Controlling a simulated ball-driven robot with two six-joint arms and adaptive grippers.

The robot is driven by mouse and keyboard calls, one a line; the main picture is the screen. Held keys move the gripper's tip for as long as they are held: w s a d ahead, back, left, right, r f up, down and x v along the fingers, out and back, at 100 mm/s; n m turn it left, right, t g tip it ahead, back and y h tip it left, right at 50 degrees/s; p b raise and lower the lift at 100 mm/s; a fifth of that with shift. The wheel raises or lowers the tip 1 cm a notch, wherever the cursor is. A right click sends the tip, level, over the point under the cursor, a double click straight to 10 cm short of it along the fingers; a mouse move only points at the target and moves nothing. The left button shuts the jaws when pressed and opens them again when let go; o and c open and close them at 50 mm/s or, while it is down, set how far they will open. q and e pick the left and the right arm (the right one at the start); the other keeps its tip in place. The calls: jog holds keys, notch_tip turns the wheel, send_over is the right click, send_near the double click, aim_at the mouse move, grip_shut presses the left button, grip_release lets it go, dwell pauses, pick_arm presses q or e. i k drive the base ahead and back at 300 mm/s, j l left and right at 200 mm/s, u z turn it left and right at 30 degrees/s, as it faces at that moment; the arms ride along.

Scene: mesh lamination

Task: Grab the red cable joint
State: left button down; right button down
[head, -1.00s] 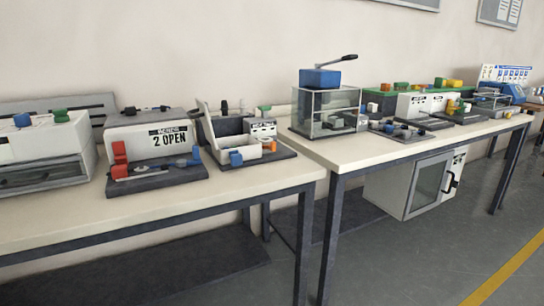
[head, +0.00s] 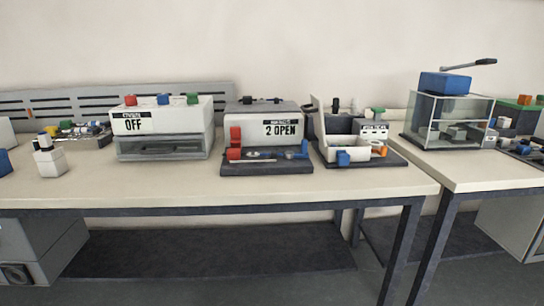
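Several red parts show, and I cannot tell for sure which is the red cable joint. A thin light rod runs from the lower red block toward a blue part (head: 298,151) on the right. A small red knob (head: 131,101) sits on top of the white machine marked "OFF" (head: 162,120). Neither of my grippers is in view.
The machines stand on a long cream table (head: 200,188). An open white box device (head: 360,140) with a blue block stands to the right. A clear case with a blue top (head: 446,84) stands on a second table. The table's front strip is mostly clear.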

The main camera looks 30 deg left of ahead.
aim_at(252, 154)
jog(key=i+l+u, duration=0.1)
jog(key=u, duration=1.5)
jog(key=l+u, duration=1.2)
jog(key=k+j, duration=0.05)
jog(key=j, duration=0.05)
